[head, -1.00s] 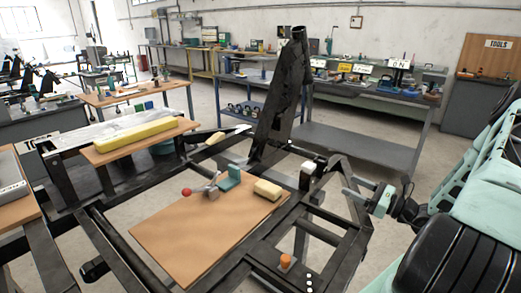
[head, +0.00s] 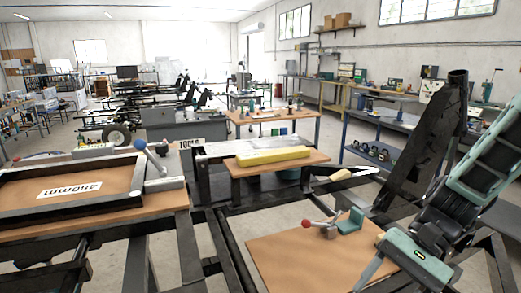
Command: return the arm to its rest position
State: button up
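My arm is teal and black and comes down from the right edge in the head view, bent at a dark joint. My gripper (head: 369,271) is at its lower end, low at the right, over or in front of the right side of a wooden board (head: 285,262). A red-knobbed clamp (head: 325,229) and a teal block (head: 350,221) are on the board, left of and beyond my gripper.
A tall black post (head: 428,150) stands close behind my arm. A yellow bar (head: 273,156) lies on a wooden platform further back. A black frame with a label (head: 72,189) lies on a wooden top at the left. Floor shows between the dark rails.

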jog(key=s+a+r+n+t+h, duration=0.4)
jog(key=s+a+n+h, duration=0.4)
jog(key=n, duration=0.7)
jog(key=shift+s+a+r, duration=0.15)
jog(key=shift+s+r, duration=0.15)
jog(key=shift+s, duration=0.9)
